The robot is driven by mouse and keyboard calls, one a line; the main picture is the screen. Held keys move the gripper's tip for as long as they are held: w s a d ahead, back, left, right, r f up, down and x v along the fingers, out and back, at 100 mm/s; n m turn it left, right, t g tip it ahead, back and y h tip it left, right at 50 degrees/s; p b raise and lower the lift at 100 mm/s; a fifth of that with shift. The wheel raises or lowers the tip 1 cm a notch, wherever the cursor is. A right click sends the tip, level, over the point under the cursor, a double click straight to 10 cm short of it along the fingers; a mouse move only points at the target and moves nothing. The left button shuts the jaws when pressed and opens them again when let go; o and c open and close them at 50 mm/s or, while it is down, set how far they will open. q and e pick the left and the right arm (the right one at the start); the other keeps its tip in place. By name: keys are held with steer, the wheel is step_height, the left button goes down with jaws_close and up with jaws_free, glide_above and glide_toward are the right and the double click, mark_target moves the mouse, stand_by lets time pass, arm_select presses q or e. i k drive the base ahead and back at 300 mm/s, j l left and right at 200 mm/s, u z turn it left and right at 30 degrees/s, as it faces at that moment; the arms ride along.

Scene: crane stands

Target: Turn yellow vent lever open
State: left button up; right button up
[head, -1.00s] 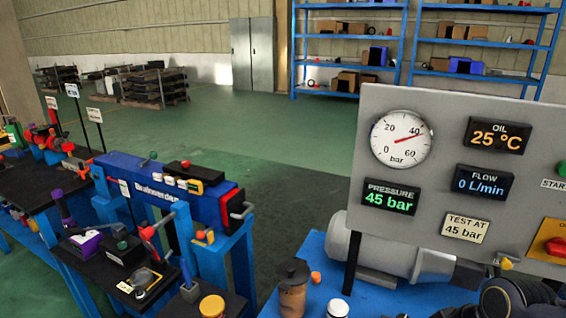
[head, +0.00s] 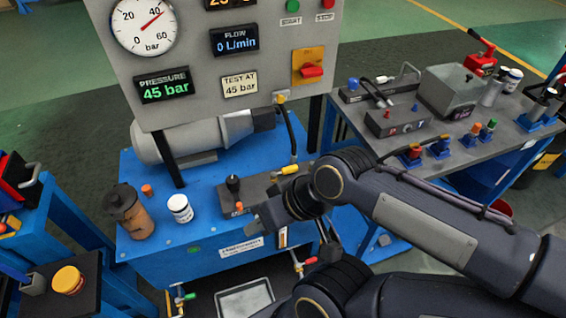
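A small yellow lever (head: 289,169) sits at the back of the dark valve block on the blue bench, just below a hanging black hose. I take it for the vent lever; its label is not readable. My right arm reaches in from the right, and its gripper (head: 264,218) is over the front right of the block, nearer to me than the lever and apart from it. The finger gap does not show clearly. The valve block (head: 228,198) carries a black-knobbed lever (head: 233,184) and is partly hidden by my gripper. My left gripper is not in view.
The gauge panel (head: 205,75) stands behind the bench and reads 45 bar. A grey side table (head: 440,125) with valves is at right. A tray (head: 244,300) lies below.

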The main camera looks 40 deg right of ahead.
mark_target(291, 169)
steer(key=z, duration=1.55)
steer(key=l+u, duration=0.25)
steer(key=i+l+u, duration=0.1)
steer(key=l+u, duration=0.2)
steer(key=l, duration=0.15)
steer(key=u, duration=1.15)
